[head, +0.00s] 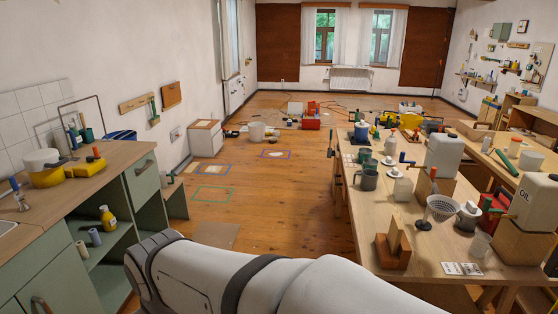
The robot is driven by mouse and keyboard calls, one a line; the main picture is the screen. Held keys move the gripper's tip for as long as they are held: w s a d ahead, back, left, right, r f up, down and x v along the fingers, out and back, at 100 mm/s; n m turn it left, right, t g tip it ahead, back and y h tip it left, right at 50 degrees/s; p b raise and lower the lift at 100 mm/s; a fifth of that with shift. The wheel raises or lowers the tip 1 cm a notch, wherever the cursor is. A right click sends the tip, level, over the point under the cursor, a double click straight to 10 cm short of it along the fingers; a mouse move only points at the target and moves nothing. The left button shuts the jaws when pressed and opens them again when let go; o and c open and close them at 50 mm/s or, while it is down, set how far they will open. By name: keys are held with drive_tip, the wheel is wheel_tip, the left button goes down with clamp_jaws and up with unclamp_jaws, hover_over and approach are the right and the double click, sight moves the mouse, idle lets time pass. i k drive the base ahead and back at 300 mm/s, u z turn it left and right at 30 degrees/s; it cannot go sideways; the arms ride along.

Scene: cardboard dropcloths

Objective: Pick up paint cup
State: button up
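Several cup-like vessels stand on the long wooden table at the right, and I cannot tell for sure which is the paint cup. A dark grey cup with a handle (367,180) stands near the table's left edge. A grey metal cup (468,214) stands farther right, beside a white strainer-like cone (441,208). A clear cup (480,244) stands near the front. A blue pot (361,133) stands at the table's far end. My white arm crosses the bottom of the head view; my gripper does not show.
The right table (425,262) also holds a wooden block stand (393,248), white jugs on wooden blocks and a white card (462,269). A green cabinet with a wooden counter (105,166) stands at the left. The wooden floor (285,210) between them is mostly clear.

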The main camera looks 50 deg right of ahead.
sight(369, 178)
drive_tip(key=z, duration=1.25)
drive_tip(key=i, duration=2.8)
drive_tip(key=z, duration=3.95)
drive_tip(key=i, duration=0.35)
drive_tip(key=u, duration=0.5)
